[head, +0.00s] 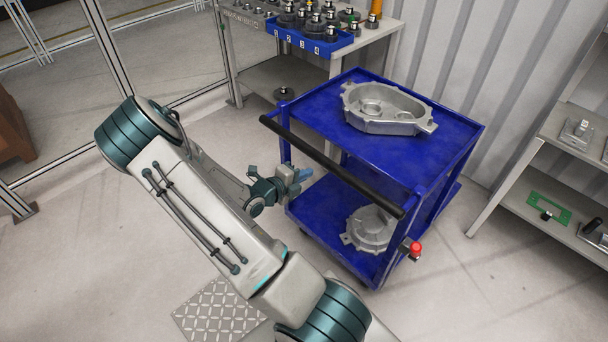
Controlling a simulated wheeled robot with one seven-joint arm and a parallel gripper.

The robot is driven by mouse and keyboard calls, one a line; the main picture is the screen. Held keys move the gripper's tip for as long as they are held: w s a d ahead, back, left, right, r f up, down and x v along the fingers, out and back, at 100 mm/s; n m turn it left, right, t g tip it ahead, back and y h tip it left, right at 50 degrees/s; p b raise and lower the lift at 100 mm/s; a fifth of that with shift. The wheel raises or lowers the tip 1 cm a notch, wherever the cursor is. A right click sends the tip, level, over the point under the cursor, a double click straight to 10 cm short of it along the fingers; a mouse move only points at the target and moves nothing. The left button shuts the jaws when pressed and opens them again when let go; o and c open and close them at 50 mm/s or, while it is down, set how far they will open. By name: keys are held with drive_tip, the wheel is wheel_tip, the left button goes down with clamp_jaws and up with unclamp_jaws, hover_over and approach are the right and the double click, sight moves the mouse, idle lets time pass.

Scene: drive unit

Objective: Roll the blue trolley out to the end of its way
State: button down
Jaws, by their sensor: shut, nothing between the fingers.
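The blue trolley (456,133) stands right of centre in the head view, with two shelves and a black push handle (333,166) along its near left side. A grey metal housing (388,108) lies on its top shelf and another casting (370,230) on its lower shelf. A red knob (415,249) sits at its front corner, below the handle's near end. My gripper (300,176) is shut and empty, below the handle near the trolley's left side. Whether it touches the trolley I cannot tell.
A workbench (376,39) with a blue tray (309,40) of parts stands behind the trolley. Shelving (555,138) stands at right by the corrugated wall. A framed fence (112,60) runs at left. A ribbed floor plate (215,312) lies in front; floor at lower right is clear.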

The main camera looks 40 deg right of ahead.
drive_tip(key=c, duration=2.1)
unclamp_jaws()
drive_tip(key=shift+c, duration=0.2)
drive_tip(key=o, duration=1)
drive_tip(key=shift+o, duration=0.2)
drive_tip(key=shift+a, duration=0.1)
drive_tip(key=v, duration=1.3)
drive_tip(key=shift+a, duration=0.3)
drive_tip(key=shift+s+r, duration=0.1)
drive_tip(key=shift+s, duration=0.05)
